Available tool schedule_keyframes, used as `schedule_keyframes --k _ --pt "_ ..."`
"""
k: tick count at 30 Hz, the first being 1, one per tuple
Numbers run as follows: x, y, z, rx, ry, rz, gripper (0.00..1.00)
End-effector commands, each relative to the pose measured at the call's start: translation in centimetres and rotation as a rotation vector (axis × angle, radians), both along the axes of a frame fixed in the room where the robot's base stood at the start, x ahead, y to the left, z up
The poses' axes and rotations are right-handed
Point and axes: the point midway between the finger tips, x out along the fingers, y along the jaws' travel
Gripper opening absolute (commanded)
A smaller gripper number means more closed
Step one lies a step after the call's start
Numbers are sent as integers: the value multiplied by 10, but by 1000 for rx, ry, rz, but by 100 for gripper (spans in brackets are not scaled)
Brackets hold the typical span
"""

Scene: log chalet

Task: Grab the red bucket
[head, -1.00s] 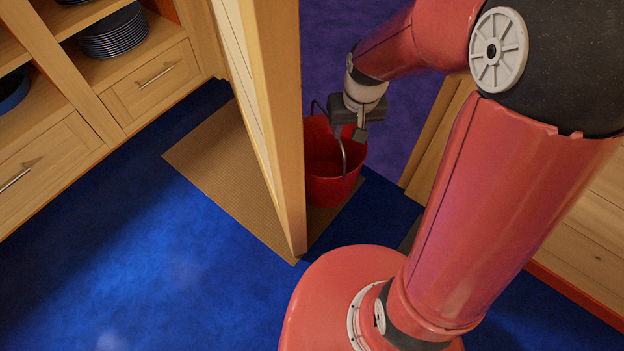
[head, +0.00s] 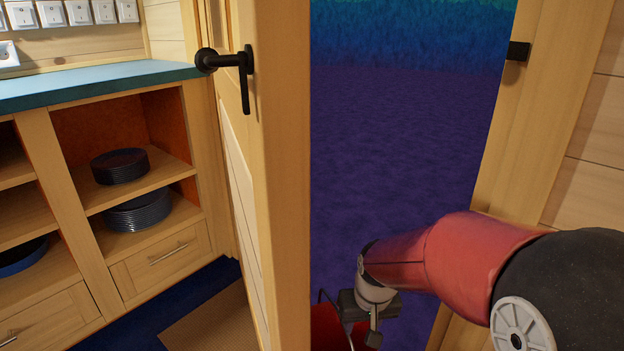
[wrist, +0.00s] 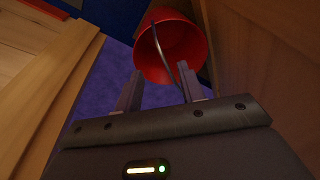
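The red bucket (head: 325,328) shows only in part at the bottom edge of the head view, just beyond the door edge. In the wrist view the bucket (wrist: 176,42) is at the top centre, with its open mouth facing the camera and its thin grey handle (wrist: 157,42) curving down toward the fingers. My gripper (head: 373,335) is over the bucket in the head view. In the wrist view its two fingers (wrist: 160,80) stand apart, and the handle reaches close to the right finger. I cannot tell whether it touches. The bucket's base is hidden.
A wooden door (head: 272,180) with a black handle (head: 240,68) stands open left of my arm. A door frame (head: 510,130) is to the right. Shelves with stacked plates (head: 137,212) stand at the left. Purple floor (head: 400,150) lies clear beyond the doorway.

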Motion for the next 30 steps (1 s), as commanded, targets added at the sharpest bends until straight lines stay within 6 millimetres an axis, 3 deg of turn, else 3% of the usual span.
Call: schedule_keyframes --k 1,6,13,18,21,30 --pt "-7 -4 23 -2 -26 -7 39" --pt "-47 -21 93 -9 -114 -40 39" --pt "-113 -39 161 -12 -228 -87 39" --pt "-147 -47 183 -10 -281 -111 39" --pt "-157 -49 187 -10 -294 -118 42" --pt "-158 -49 185 -11 -294 -118 42"
